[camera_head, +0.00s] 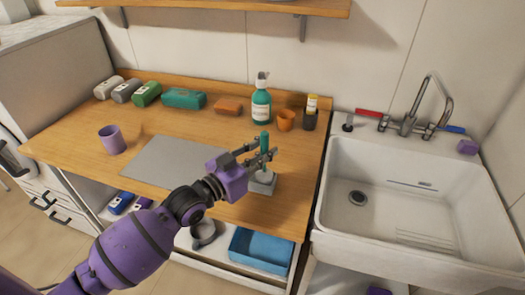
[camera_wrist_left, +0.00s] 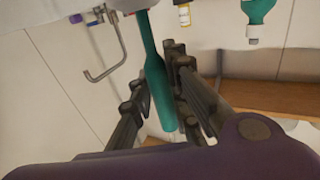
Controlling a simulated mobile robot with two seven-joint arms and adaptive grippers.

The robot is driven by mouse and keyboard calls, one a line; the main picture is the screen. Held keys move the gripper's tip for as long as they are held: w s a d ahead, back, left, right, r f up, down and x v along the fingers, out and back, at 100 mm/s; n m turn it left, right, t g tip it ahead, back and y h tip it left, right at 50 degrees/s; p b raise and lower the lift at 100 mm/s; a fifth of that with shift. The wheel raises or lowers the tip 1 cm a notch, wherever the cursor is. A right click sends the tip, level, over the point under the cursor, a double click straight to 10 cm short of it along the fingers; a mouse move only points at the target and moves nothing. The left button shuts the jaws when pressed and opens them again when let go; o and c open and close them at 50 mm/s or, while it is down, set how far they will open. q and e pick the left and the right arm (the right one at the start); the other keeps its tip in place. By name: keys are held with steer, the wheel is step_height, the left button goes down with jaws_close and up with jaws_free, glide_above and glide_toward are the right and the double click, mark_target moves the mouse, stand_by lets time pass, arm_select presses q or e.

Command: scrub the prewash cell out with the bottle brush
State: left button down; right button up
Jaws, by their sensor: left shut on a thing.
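My left gripper (camera_head: 268,154) is shut on the teal handle (camera_head: 264,140) of what looks like the bottle brush, above the right part of the wooden counter. The handle stands roughly upright and shows between the fingers (camera_wrist_left: 155,105) in the left wrist view (camera_wrist_left: 158,82). A small pale grey block (camera_head: 263,184), perhaps the prewash cell, sits on the counter just below the gripper. The brush's lower end is hidden by the gripper, so I cannot tell whether it is inside the block. My right gripper is not in view.
A grey mat (camera_head: 160,162) lies left of the block, with a purple cup (camera_head: 112,140) beyond it. A teal pump bottle (camera_head: 261,105), orange cup (camera_head: 286,120) and dark holder (camera_head: 310,119) stand behind. The white sink (camera_head: 400,190) is right of the counter (camera_head: 290,205).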

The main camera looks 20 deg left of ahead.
arm_select(q)
steer(key=a+r+p, duration=0.3)
steer(key=a+r, duration=0.1)
steer(key=r, duration=0.5)
steer(key=shift+a, duration=0.3)
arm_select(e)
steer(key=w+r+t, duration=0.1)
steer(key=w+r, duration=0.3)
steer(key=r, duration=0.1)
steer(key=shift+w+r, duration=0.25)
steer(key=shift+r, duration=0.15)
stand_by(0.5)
